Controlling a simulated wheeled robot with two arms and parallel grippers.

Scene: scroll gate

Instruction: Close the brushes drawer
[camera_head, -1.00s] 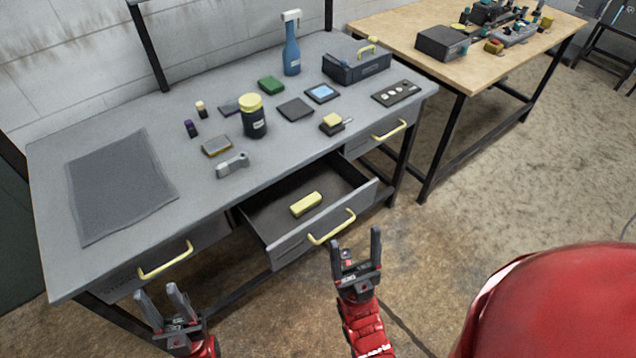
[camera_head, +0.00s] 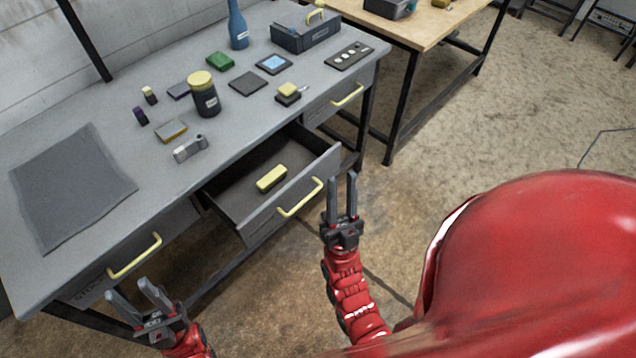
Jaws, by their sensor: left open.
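The middle drawer of the grey workbench is pulled open, its grey front (camera_head: 262,226) standing out from the bench. It has a yellow bar handle (camera_head: 300,197), and a yellow block (camera_head: 271,179) lies inside. I cannot read any label on this drawer. My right gripper (camera_head: 342,177) is open and empty, fingers pointing up, just right of the drawer front and apart from the handle in the picture. My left gripper (camera_head: 128,289) is open and empty, below the left drawer's yellow handle (camera_head: 135,257).
The right drawer, with a yellow handle (camera_head: 347,96), looks shut. The benchtop holds a dark jar (camera_head: 205,100), a grey mat (camera_head: 70,188), a blue bottle (camera_head: 238,30) and a toolbox (camera_head: 305,33). A wooden table (camera_head: 440,32) stands behind right. Floor right of the bench is clear.

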